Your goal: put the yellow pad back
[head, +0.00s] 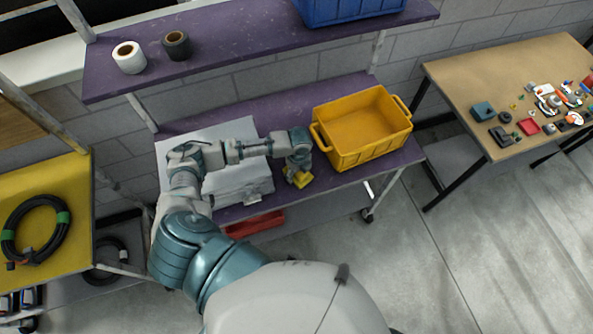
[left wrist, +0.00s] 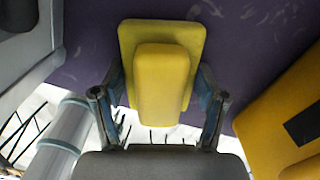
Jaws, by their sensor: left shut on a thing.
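The yellow pad (head: 302,181) is at the front edge of the purple cart shelf, left of the yellow crate. In the left wrist view the yellow pad (left wrist: 162,70) shows a wide base and a narrower raised block. My left gripper (head: 298,172) is shut on the pad, and its two fingers (left wrist: 160,92) press the pad's sides. Whether the pad touches the shelf or hangs just above it I cannot tell. My right gripper is not in view.
The yellow crate (head: 339,159) stands right of the pad. An upper purple shelf (head: 230,55) holds tape rolls and a blue crate (head: 345,12). A wooden table (head: 460,85) with small parts stands at right.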

